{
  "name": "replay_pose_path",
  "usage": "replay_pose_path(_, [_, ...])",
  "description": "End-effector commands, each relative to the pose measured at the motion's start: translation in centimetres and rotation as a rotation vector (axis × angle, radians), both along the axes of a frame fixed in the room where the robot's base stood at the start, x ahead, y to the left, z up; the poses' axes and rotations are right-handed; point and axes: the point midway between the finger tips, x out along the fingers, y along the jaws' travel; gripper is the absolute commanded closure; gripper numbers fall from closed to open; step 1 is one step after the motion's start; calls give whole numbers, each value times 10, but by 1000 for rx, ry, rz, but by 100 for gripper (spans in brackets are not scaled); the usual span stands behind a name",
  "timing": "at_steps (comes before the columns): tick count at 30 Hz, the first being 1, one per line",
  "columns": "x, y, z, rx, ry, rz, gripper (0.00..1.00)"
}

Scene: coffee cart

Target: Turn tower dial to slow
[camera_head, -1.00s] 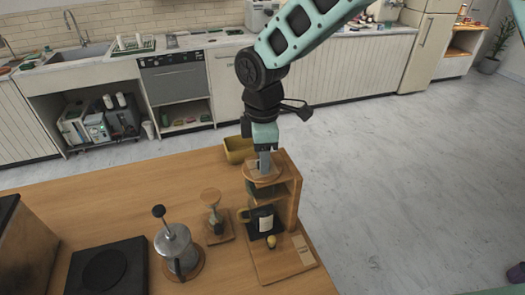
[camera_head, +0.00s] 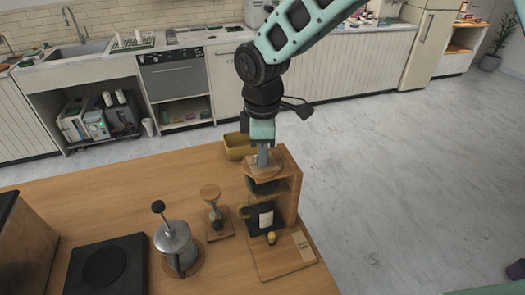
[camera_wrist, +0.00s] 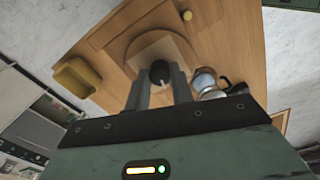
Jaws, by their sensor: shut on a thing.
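The wooden tower (camera_head: 290,200) stands at the right end of the wooden counter. Its dial is a small dark round knob (camera_wrist: 160,71) with a pale pointer mark, in the middle of the round wooden top (camera_wrist: 135,52). My gripper (camera_head: 263,163) points down onto this top. In the wrist view its two fingers (camera_wrist: 160,80) are shut on the dial, one on each side. Any speed markings around the dial are too small or hidden to read. The fingers hide the dial in the head view.
A yellow bin (camera_head: 238,147) stands behind the tower. An hourglass-shaped glass dripper (camera_head: 212,207), a metal press pot (camera_head: 175,246) and a black plate (camera_head: 107,265) stand left of it. Open floor (camera_head: 400,190) lies to the right.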

Motion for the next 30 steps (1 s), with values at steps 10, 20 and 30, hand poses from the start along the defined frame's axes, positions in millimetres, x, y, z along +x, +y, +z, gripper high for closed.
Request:
replay_pose_path(10, [0, 1, -1, 3, -2, -304, 100])
replay_pose_path(20, [0, 1, 0, 2, -3, -607, 100])
replay_pose_path(30, [0, 1, 0, 3, -3, -827, 100])
